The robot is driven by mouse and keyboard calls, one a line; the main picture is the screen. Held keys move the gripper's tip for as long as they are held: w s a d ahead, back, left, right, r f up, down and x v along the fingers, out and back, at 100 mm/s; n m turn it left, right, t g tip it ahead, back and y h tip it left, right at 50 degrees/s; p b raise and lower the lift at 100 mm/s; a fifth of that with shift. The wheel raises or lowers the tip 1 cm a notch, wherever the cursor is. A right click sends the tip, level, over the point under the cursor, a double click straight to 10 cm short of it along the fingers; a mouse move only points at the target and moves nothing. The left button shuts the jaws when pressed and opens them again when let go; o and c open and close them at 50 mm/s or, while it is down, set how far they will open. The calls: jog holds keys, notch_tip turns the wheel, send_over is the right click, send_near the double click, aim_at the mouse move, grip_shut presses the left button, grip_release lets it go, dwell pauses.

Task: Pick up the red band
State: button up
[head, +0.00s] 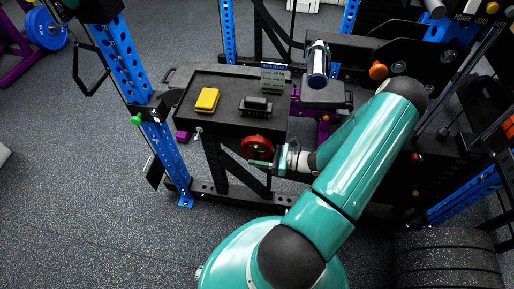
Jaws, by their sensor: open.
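A red, round, ring-like thing (258,147), which looks like the red band, shows at the front edge of a black bench (222,114). I cannot tell whether it hangs from the bench or sits in front of it. My gripper (262,165) is at the end of my teal arm, just below and right of the red thing in the picture, pointing left. Its jaws are open. A thin green finger passes close under the red thing; I cannot tell whether they touch. My wrist and arm hide the area to the right.
A yellow block (207,99), a black object (256,106) and a small sign (274,77) stand on the bench. A blue rack post (160,135) with a green knob stands left. Stacked black plates (445,262) lie lower right.

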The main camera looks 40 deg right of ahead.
grip_shut()
